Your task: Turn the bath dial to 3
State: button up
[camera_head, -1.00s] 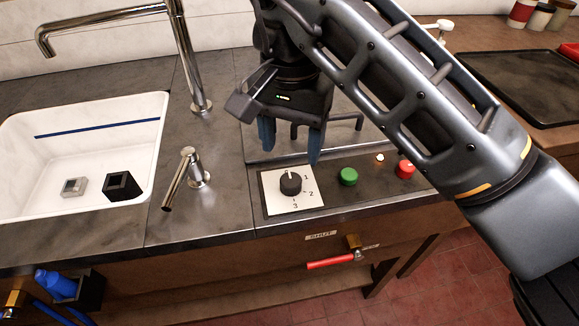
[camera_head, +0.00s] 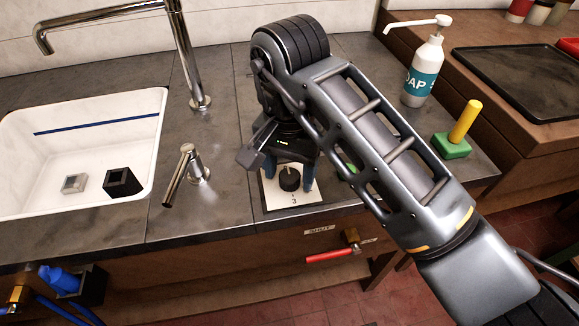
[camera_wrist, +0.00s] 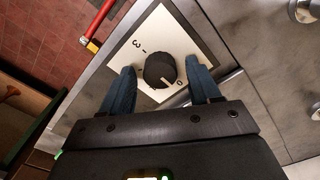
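The bath dial (camera_head: 289,179) is a round black knob on a white plate (camera_head: 295,202) set in the dark counter. In the wrist view, the dial (camera_wrist: 160,70) has a white pointer line aimed at the lower right, near the printed 0. The 3 shows at the plate's upper left; the 1 and 2 are hidden or out of view. My gripper (camera_head: 288,176) points down over the dial with its blue fingers apart. In the wrist view, my gripper (camera_wrist: 160,86) has one finger on each side of the knob, with gaps visible; I cannot tell the fingertip height.
A chrome lever tap (camera_head: 187,176) stands left of the dial, beside the white sink (camera_head: 60,207). A red-handled valve (camera_head: 330,256) is below the counter edge. A soap bottle (camera_head: 422,74) and green block (camera_head: 451,146) stand right.

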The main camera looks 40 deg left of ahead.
jog(key=c, duration=0.9)
